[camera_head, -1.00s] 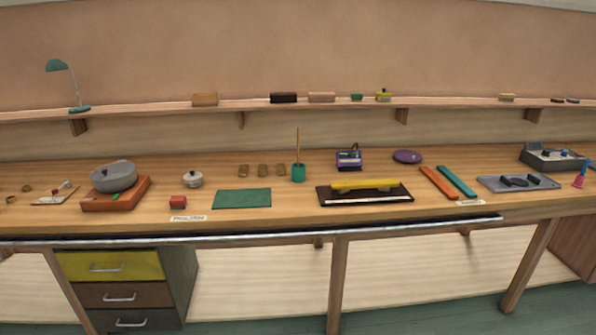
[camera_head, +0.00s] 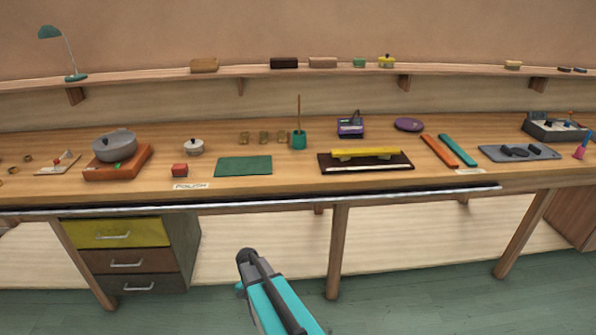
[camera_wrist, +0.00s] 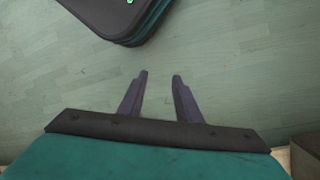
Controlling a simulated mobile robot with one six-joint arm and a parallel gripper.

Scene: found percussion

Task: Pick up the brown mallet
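A thin brown stick (camera_head: 299,108) stands upright in a small teal cup (camera_head: 299,140) in the middle of the bench. It may be the mallet's handle, but I cannot make out a mallet head. My gripper (camera_wrist: 161,75) shows in the wrist view with its two dark fingers apart and nothing between them.
Around the cup on the bench (camera_head: 120,192) are a green mat (camera_head: 243,166), several small tan blocks (camera_head: 264,138), a purple device (camera_head: 350,127) and a yellow bar (camera_head: 366,152) on a dark board. A grey pot (camera_head: 115,146) stands left. A shelf (camera_head: 240,76) runs behind.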

